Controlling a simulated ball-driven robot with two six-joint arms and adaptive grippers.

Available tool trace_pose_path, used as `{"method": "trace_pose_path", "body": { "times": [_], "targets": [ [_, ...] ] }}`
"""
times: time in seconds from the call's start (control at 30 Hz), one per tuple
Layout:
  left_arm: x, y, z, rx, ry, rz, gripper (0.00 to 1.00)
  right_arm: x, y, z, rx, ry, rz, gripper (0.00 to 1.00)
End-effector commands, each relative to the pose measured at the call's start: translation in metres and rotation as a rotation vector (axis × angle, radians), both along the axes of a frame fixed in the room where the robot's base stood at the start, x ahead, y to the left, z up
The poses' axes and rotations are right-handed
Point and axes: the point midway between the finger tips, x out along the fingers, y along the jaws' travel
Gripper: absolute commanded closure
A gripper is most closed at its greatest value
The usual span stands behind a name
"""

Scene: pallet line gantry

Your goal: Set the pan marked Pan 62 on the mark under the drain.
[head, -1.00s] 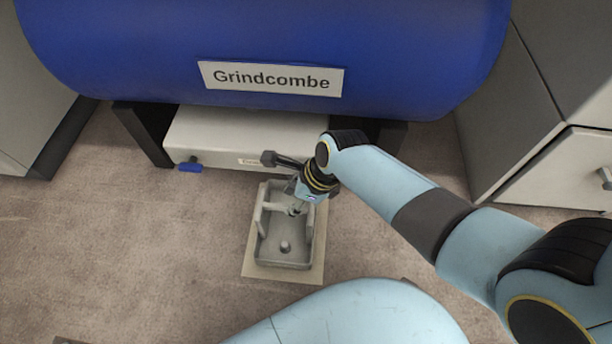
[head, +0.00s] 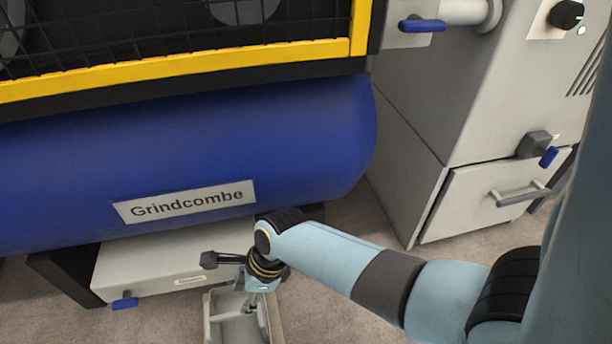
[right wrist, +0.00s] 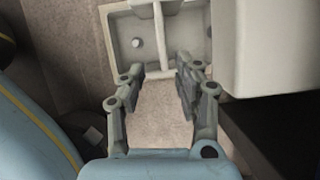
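A grey open pan (head: 210,318) lies on the floor in front of the blue tank, cut off by the bottom edge of the head view. The right wrist view shows its inside (right wrist: 182,50), with a cross bar and a small round stud. No marking is readable on it. My right gripper (head: 248,303) points down at the pan's far end. In the right wrist view its fingers (right wrist: 160,80) are spread apart at the pan's near wall; contact is unclear. My left gripper is out of view.
A blue tank (head: 300,150) labelled Grindcombe hangs low over a white box (head: 150,268) with a blue-handled valve (head: 125,302). A grey cabinet (head: 425,110) with another blue-handled valve (head: 537,147) stands right. Some floor before it is clear.

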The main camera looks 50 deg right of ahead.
Motion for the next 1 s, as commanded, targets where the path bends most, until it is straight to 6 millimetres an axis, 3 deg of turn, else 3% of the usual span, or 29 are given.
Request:
{"method": "trace_pose_path", "body": {
  "times": [0.17,0.27,0.37,0.5,0.7,0.83,1.0],
  "targets": [
    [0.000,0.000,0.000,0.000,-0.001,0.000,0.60,-0.011,-0.009,0.004,-0.050,-0.044,0.106,0.68],
    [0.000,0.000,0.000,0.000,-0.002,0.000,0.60,-0.033,-0.027,0.018,-0.164,-0.132,0.341,0.68],
    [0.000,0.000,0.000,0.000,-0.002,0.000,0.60,-0.061,-0.049,0.043,-0.335,-0.246,0.696,0.68],
    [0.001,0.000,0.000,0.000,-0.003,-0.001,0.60,-0.099,-0.075,0.094,-0.596,-0.373,1.251,0.68],
    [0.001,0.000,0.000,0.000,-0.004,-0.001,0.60,-0.132,-0.093,0.163,-0.876,-0.453,1.877,0.68],
    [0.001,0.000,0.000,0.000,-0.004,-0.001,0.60,-0.140,-0.096,0.188,-0.966,-0.465,2.089,0.68],
    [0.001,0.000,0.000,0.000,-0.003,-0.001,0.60,-0.142,-0.097,0.195,-0.995,-0.467,2.161,0.68]
  ]
}}
